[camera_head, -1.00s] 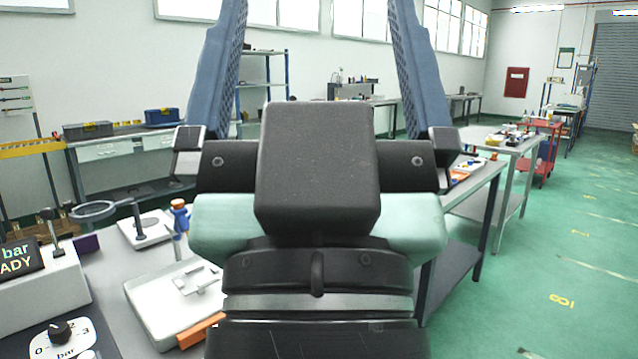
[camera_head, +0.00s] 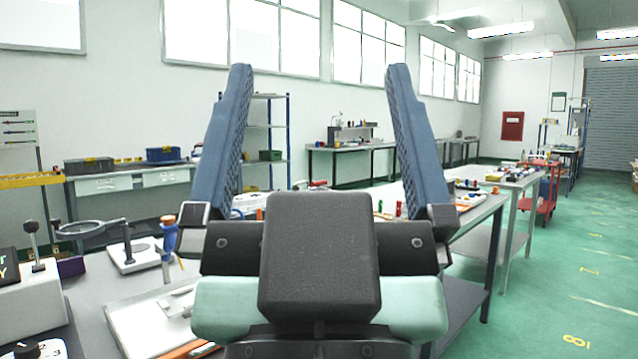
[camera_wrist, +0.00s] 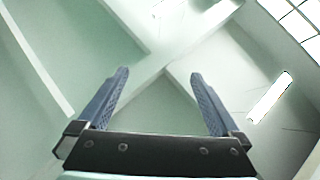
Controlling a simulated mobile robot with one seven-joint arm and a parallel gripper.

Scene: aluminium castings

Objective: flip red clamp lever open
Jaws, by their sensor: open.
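My gripper (camera_head: 318,85) is in the middle of the head view, with its two blue fingers pointing up and spread wide apart. Nothing is between them. In the wrist view my gripper (camera_wrist: 158,85) is also open and empty, facing the ceiling and upper walls. I cannot make out a red clamp lever for certain. Small red and orange items (camera_head: 398,208) show on the bench behind the right finger, too small to tell. My gripper and wrist hide much of the bench.
The near bench holds a magnifier ring (camera_head: 92,228), a white tray (camera_head: 125,325), a blue-and-orange tool (camera_head: 168,236) and a box with a black lever (camera_head: 30,295). A red cart (camera_head: 543,190) stands farther back. Green floor (camera_head: 560,260) on the right is clear.

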